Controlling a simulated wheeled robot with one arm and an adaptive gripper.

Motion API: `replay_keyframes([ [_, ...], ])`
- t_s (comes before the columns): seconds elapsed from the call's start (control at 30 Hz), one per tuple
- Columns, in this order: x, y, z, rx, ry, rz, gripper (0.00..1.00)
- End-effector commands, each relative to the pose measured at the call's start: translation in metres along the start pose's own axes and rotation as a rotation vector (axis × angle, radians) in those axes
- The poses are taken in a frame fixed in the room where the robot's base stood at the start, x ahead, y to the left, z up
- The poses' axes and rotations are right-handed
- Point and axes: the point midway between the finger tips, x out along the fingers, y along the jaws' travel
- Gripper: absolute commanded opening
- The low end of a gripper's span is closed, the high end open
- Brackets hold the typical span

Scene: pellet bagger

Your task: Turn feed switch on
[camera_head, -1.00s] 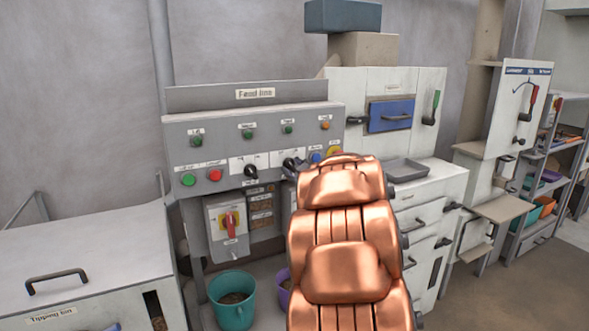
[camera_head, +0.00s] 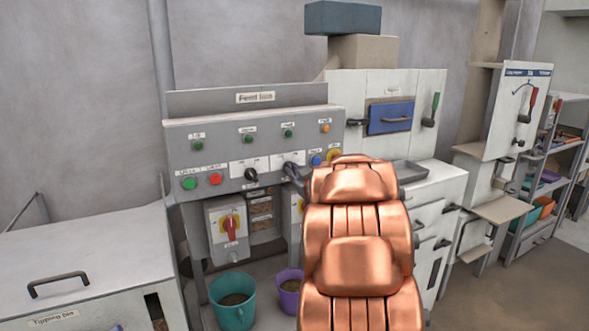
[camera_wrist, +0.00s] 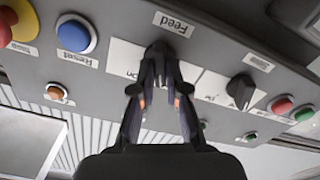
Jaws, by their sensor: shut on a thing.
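The feed line panel (camera_head: 255,135) is grey, with buttons and two black rotary switches. The feed switch sits on a white plate under a "Feed" label (camera_wrist: 174,23) in the wrist view, where the picture is upside down. My gripper (camera_wrist: 160,85) is shut on the feed switch's dark knob (camera_wrist: 158,50), its fingertips meeting at the plate. The fingers hide most of the knob, so its exact angle is unclear. An "On" mark shows beside it. In the head view my gripper (camera_head: 293,172) reaches the panel's right half, with the copper arm behind it.
The second black switch (camera_head: 251,174) is left of my gripper. Close right are a blue reset button (camera_head: 316,160) and a yellow-ringed red button (camera_head: 333,155). A red-handled isolator (camera_head: 231,228), teal bucket (camera_head: 233,300) and purple bucket (camera_head: 290,285) are below.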

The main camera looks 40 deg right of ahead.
Motion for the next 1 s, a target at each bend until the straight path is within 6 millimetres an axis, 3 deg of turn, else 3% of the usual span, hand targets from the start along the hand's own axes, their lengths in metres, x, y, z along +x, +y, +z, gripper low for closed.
replay_keyframes([
  [1.0, 0.0000, 0.0024, -0.0013, 0.840, 0.002, 0.000, 0.00],
])
